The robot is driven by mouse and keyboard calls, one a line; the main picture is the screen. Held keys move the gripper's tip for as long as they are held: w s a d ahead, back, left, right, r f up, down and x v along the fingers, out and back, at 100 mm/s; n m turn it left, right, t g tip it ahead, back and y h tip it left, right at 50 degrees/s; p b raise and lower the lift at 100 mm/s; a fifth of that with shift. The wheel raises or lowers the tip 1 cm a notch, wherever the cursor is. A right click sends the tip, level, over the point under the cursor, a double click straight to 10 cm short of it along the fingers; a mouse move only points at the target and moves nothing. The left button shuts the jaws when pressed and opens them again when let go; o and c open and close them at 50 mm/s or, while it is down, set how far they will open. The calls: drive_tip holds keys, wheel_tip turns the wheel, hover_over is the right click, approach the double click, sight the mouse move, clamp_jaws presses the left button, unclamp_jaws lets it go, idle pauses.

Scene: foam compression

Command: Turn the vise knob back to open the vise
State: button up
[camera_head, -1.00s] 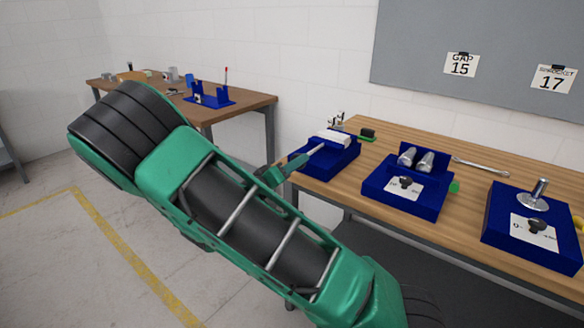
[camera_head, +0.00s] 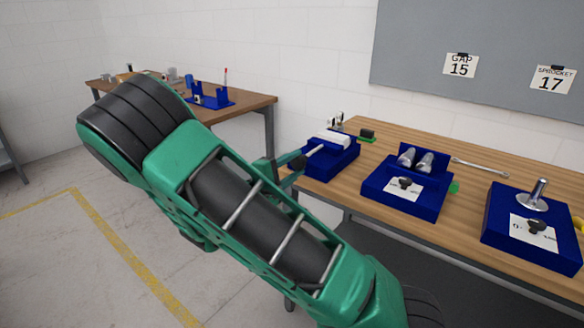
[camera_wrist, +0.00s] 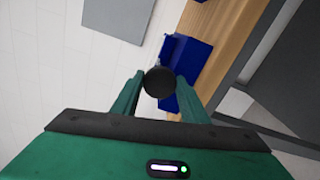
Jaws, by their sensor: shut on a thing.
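The blue vise (camera_head: 331,160) sits at the left end of the near workbench, with a white block (camera_head: 333,139) on top and a light rod running out toward my gripper. In the wrist view, the vise (camera_wrist: 190,58) lies behind a round black knob (camera_wrist: 159,82). My gripper (camera_head: 291,166) is at the vise's left side, at the outer end of the rod. In the wrist view, its two green fingers (camera_wrist: 159,84) stand on both sides of the knob and grip it. Whether the vise jaws are apart cannot be told.
To the right on the workbench (camera_head: 335,191) are a blue fixture with two metal cylinders (camera_head: 405,187), a wrench (camera_head: 481,166) and another blue fixture with a metal post (camera_head: 530,232). A second table (camera_head: 245,103) stands at the back left. The floor at left is clear.

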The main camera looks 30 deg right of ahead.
drive_tip(key=n, duration=0.7)
drive_tip(key=shift+w+a+f+n, duration=0.1)
drive_tip(key=shift+w+a+n, duration=0.1)
drive_tip(key=shift+n, duration=0.1)
drive_tip(key=n, duration=0.3)
drive_tip(key=shift+n, duration=0.3)
drive_tip(key=n, duration=0.3)
drive_tip(key=shift+n, duration=0.3)
drive_tip(key=n, duration=0.3)
drive_tip(key=shift+n, duration=0.3)
drive_tip(key=n, duration=0.3)
drive_tip(key=shift+w+n, duration=0.1)
drive_tip(key=shift+n, duration=0.2)
drive_tip(key=n, duration=0.4)
drive_tip(key=shift+f, duration=0.1)
drive_tip(key=shift+n, duration=2.1)
